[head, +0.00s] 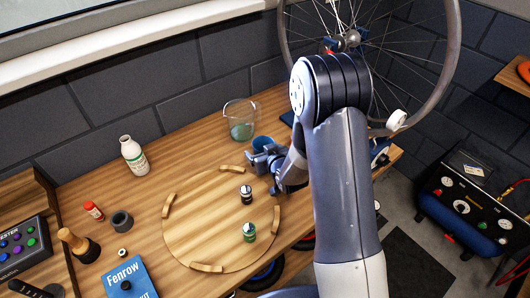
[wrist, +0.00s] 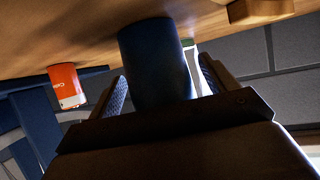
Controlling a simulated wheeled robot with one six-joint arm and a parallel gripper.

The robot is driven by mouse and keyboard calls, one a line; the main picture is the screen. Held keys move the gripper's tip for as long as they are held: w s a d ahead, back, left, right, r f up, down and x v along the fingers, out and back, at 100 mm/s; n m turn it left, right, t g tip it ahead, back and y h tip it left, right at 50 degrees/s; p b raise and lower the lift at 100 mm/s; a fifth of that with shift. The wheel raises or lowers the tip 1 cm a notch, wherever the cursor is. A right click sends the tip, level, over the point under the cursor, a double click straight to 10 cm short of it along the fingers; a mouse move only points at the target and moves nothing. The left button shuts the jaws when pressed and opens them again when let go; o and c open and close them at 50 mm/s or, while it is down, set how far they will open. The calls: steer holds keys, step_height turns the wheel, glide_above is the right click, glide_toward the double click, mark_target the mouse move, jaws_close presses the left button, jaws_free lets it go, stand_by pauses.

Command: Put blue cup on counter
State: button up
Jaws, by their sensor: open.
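The blue cup (head: 263,143) stands on the wooden counter (head: 190,150), just behind my gripper and partly hidden by it in the head view. My gripper (head: 264,161) is open, with a finger on each side of the cup. In the wrist view the fingers (wrist: 162,85) show no clear grip on it. I cannot tell whether either finger touches it.
A clear beaker (head: 240,120) stands close behind the cup. An orange cylinder (wrist: 66,86) is off to one side. A white bottle (head: 134,156) stands farther left.

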steer(key=shift+r, duration=0.2)
steer(key=b+v, duration=0.1)
steer(key=v, duration=0.9)
steer(key=shift+s+b, duration=0.35)
steer(key=shift+o, duration=0.5)
steer(key=shift+s+d+r, duration=0.25)
steer(key=shift+s+r, duration=0.05)
steer(key=shift+s, duration=0.15)
steer(key=shift+o, duration=0.2)
steer(key=shift+f+b, duration=0.15)
steer(key=shift+b, duration=0.3)
steer(key=b, duration=0.1)
steer(key=f+b, duration=0.1)
steer(key=b, duration=0.1)
steer(key=shift+w+d+t, duration=0.2)
steer(key=shift+d+t, duration=0.05)
steer(key=shift+t, duration=0.05)
steer(key=b, duration=0.3)
steer(key=shift+w+d+y, duration=0.15)
steer(key=shift+d+y, duration=0.1)
steer(key=shift+y, duration=0.15)
steer(key=shift+w+n+b, duration=0.1)
steer(key=shift+n+b, duration=0.2)
steer(key=shift+b, duration=0.05)
